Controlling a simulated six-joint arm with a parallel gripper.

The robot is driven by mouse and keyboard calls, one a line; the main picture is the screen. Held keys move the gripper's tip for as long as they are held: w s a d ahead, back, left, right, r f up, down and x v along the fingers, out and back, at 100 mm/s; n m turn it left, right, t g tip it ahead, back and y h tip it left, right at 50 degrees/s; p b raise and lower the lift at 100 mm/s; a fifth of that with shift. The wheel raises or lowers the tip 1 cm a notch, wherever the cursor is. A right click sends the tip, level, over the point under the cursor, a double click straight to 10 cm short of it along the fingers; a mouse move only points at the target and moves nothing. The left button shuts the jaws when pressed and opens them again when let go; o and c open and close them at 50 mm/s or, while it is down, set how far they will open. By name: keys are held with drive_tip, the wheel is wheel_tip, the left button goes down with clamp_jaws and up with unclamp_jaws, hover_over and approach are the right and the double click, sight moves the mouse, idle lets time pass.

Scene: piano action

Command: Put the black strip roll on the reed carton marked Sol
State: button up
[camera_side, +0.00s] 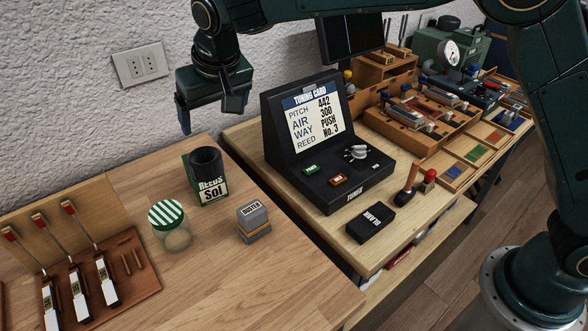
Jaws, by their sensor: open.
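The black strip roll (207,160) is a dark, hollow cylinder and stands upright at the reed carton. The reed carton (213,196) is green with a pale label reading "REEDS Sol", and it stands on the wooden bench. The roll appears to rest on the carton's top and covers much of it; the exact contact is hard to see. My gripper (211,117) is open and empty, above the roll and apart from it, near the wall.
A jar with a green-striped lid (166,214) and a grey block marked "DUSTER" (253,217) stand near the carton. A tool board (145,262) lies at left. The black tuner (320,150) stands on the bench at right. Bare wood (240,290) lies in front.

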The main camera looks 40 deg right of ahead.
drive_tip(key=s+d+r, duration=0.5)
drive_tip(key=s+d, duration=0.2)
drive_tip(key=d, duration=0.3)
drive_tip(key=s+d+r, duration=0.5)
drive_tip(key=s+d, duration=0.3)
drive_tip(key=d, duration=0.1)
drive_tip(key=s+d+f, duration=0.2)
drive_tip(key=s+d, duration=0.1)
drive_tip(key=s, duration=0.3)
drive_tip(key=s+d+f, duration=0.1)
drive_tip(key=s+d, duration=0.2)
drive_tip(key=s, duration=0.4)
drive_tip(key=s+d+f+t, duration=0.1)
drive_tip(key=s+d+f, duration=0.1)
drive_tip(key=s, duration=0.5)
drive_tip(key=shift+s+d+f, duration=0.25)
drive_tip(key=shift+d+f, duration=0.1)
drive_tip(key=shift+d, duration=0.1)
